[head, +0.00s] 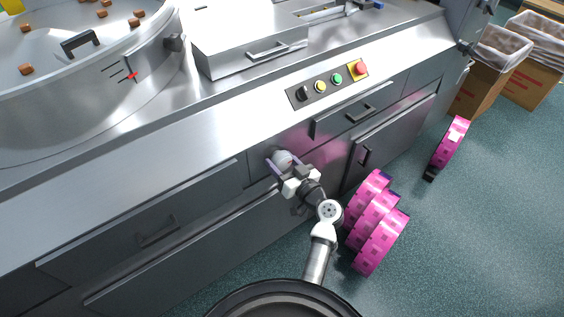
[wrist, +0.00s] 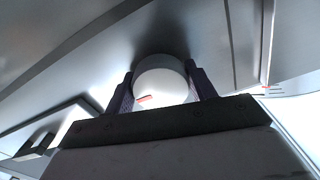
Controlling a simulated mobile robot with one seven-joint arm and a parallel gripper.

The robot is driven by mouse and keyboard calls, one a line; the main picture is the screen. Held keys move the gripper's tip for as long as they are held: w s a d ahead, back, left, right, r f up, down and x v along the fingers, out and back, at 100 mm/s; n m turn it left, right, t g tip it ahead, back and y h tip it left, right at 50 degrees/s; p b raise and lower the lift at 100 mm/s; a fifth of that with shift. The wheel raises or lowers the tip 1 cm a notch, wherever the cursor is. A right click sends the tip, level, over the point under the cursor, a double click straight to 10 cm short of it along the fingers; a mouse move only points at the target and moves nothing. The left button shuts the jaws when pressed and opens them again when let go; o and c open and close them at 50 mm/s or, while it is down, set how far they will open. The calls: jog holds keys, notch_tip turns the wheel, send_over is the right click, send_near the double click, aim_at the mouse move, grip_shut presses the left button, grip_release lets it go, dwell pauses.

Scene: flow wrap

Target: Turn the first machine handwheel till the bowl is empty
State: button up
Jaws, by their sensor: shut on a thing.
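The handwheel (head: 281,158) is a pale round knob on the machine's grey front, below the worktop. My gripper (head: 280,166) is shut on it, with one finger on each side. In the wrist view the knob (wrist: 162,82) sits between the two dark fingers and shows a small red mark. The bowl (head: 75,118) is a large steel drum at the upper left, with a red pointer and scale lines on its side. Several brown pieces (head: 26,70) lie in the part of it that shows; the rest of its inside is out of view.
A panel with buttons (head: 327,85) is on the machine front, right of my gripper. Pink reels (head: 376,222) stand on the floor at the right, close to my arm. Lined cardboard boxes (head: 478,92) stand at the far right. Open floor (head: 480,240) lies at the lower right.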

jog(key=m, duration=0.5)
jog(key=shift+m, duration=0.3)
jog(key=m+p, duration=0.1)
jog(key=m, duration=0.2)
jog(key=m+p, duration=0.1)
jog(key=m, duration=0.2)
jog(key=shift+s+r, duration=0.1)
jog(key=shift+r, duration=0.1)
jog(key=m+p, duration=0.3)
jog(key=m, duration=0.3)
jog(key=shift+r+m+p, duration=0.1)
jog(key=shift+m+p, duration=0.2)
jog(key=shift+m, duration=0.1)
jog(key=m+p, duration=0.3)
jog(key=m, duration=0.2)
jog(key=o, duration=1)
